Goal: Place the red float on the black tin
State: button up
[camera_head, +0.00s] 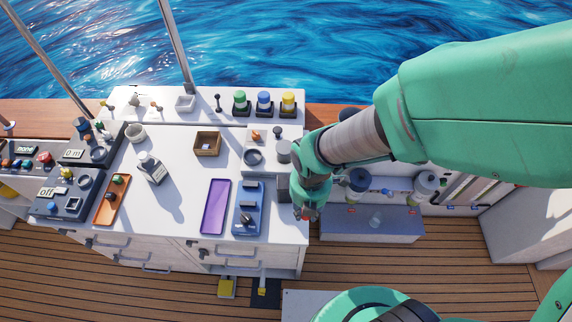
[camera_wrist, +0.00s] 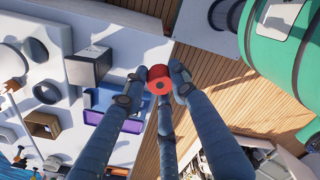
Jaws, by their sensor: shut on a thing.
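In the head view my gripper (camera_head: 308,211) is at the right edge of the white counter, and the float is too small there to tell clearly. A dark square box (camera_wrist: 88,66), the likeliest black tin, stands near the counter edge, left of the float in the wrist view. It also shows in the head view (camera_head: 283,188), just left of my gripper. The float is apart from it.
A blue tray (camera_head: 247,209) and a purple tray (camera_head: 215,206) lie left of the box. A grey cylinder (camera_head: 284,151), a dark ring (camera_head: 252,156) and a wooden box (camera_head: 207,143) stand behind. Wooden deck lies beyond the counter's right edge.

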send_over(285, 182)
jog(key=shift+w+f, duration=0.1)
jog(key=shift+f, duration=0.65)
jog(key=shift+f, duration=0.1)
jog(key=shift+f, duration=1.65)
jog(key=shift+f, duration=0.2)
jog(key=o, duration=0.8)
jog(key=shift+o, duration=0.2)
jog(key=shift+r, duration=0.2)
